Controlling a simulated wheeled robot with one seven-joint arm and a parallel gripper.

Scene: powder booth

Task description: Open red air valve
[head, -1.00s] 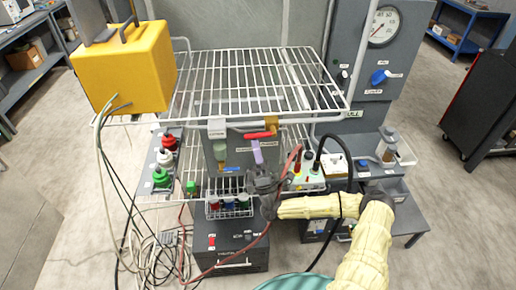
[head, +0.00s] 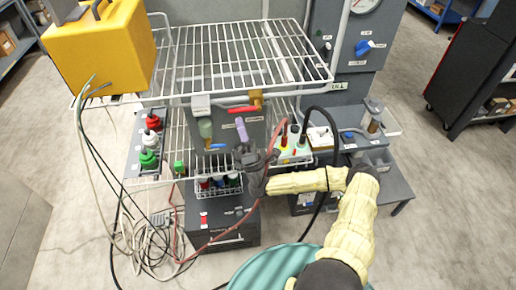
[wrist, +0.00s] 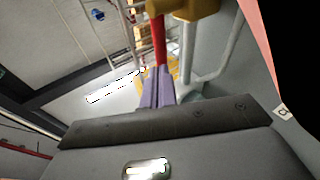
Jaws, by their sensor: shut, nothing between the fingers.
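The red air valve handle (head: 243,111) lies roughly level below the front edge of the wire shelf, with its brass body (head: 256,98) at its right end. My gripper (head: 240,125) is just below the handle, its two purple fingers together and pointing up, with nothing between them. In the wrist view the red handle (wrist: 158,38) rises beyond the fingertips (wrist: 156,72), and the brass body (wrist: 195,8) is at the top. The fingertips line up with the handle there; I cannot tell whether they touch it.
The wire shelf (head: 225,60) is close above, with a yellow box (head: 105,45) on its left. A red hose and a black hose (head: 335,135) run beside my arm. A small wire basket of bottles (head: 219,188) sits below. Red, white and green knobs stand at left.

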